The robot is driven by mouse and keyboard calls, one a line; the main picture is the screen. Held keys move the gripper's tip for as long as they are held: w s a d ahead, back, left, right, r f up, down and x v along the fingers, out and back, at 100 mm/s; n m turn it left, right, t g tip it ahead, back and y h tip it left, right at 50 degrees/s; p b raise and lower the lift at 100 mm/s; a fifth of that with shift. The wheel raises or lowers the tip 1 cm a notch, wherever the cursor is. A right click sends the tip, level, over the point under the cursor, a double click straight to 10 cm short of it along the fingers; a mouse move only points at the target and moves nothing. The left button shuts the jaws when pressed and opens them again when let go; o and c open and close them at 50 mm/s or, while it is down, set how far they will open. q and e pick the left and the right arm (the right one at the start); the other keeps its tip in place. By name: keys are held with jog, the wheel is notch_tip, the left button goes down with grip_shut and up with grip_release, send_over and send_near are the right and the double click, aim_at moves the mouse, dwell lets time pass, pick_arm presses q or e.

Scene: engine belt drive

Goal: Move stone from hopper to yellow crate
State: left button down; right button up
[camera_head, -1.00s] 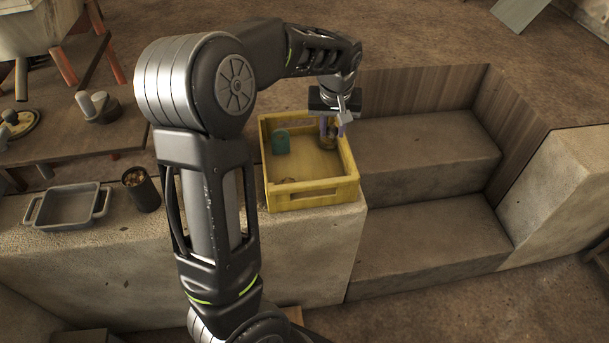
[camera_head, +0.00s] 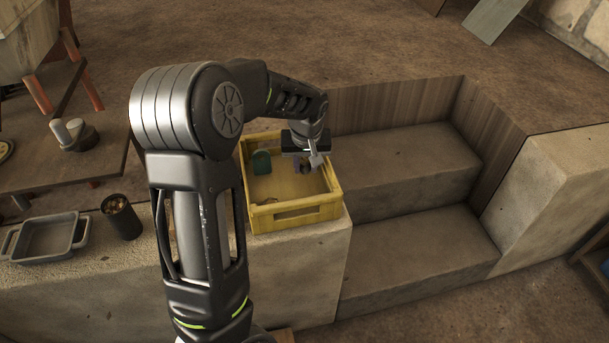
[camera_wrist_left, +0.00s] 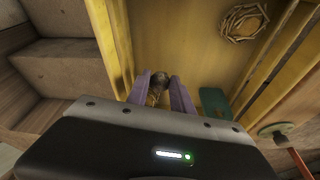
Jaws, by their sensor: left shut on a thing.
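The yellow crate (camera_head: 296,217) stands on a stone ledge, and its yellow wall also shows in the left wrist view (camera_wrist_left: 112,45). My left gripper (camera_head: 305,166) reaches down inside the crate near its back right side. In the left wrist view its purple fingers (camera_wrist_left: 157,92) are shut on a small dark brown stone (camera_wrist_left: 158,82). The stone is partly hidden by the fingers, and I cannot tell whether it touches the crate floor. The hopper (camera_head: 22,42), a pale bin on reddish legs, is cut off at the top left. My right gripper is not in view.
The crate holds a green rounded piece (camera_head: 262,162) and a coiled straw-coloured ring (camera_wrist_left: 243,22). A dark cup (camera_head: 122,218) and a grey two-handled tray (camera_head: 45,238) stand left of my arm. Stone steps (camera_head: 400,175) lie right of the crate.

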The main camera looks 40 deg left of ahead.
aim_at(305, 172)
pick_arm(q)
jog(key=shift+f, duration=1.8)
jog(key=shift+f, duration=0.2)
jog(key=c, duration=1.1)
grip_release()
jog(key=shift+r, duration=0.1)
